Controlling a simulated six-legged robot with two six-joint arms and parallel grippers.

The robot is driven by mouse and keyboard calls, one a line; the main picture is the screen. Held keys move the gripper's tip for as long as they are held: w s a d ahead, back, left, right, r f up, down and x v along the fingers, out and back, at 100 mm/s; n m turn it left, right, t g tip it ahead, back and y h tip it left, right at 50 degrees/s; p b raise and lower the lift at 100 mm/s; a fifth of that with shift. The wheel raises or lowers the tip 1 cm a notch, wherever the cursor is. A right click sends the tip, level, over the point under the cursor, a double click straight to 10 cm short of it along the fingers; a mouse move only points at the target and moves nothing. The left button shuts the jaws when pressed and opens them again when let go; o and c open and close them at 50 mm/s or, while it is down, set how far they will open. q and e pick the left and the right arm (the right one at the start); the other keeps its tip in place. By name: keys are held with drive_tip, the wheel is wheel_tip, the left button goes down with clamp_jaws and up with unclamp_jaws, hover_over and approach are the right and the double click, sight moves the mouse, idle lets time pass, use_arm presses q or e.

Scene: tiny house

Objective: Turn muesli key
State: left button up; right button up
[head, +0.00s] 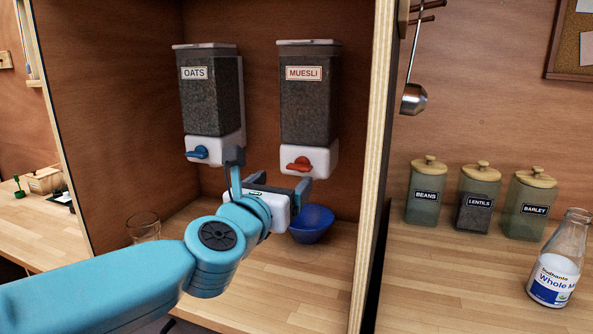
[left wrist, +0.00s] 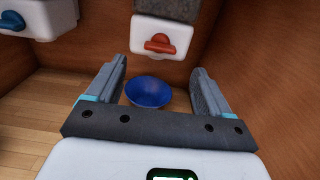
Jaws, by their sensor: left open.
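The muesli dispenser (head: 309,100) hangs on the back wall of the wooden cubby, with a white base and a red key (head: 300,165) on its front. The red key also shows in the left wrist view (left wrist: 160,43), lying about level, beyond the fingertips and between their lines. My left gripper (head: 268,180) is open and empty, just below and in front of the muesli dispenser, apart from the key. Its two fingers show in the left wrist view (left wrist: 158,80). My right gripper is not in view.
The oats dispenser (head: 211,95) with a blue key (head: 198,153) hangs to the left. A blue bowl (head: 312,226) stands below the muesli dispenser. A clear glass (head: 144,227) stands at left. The cubby's side panel edge (head: 372,170) rises at right.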

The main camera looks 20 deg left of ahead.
sight(297, 168)
use_arm(q)
drive_tip(key=w+p, duration=0.1)
drive_tip(key=w, duration=0.7)
drive_tip(key=shift+d, duration=0.15)
drive_tip(key=c, duration=1)
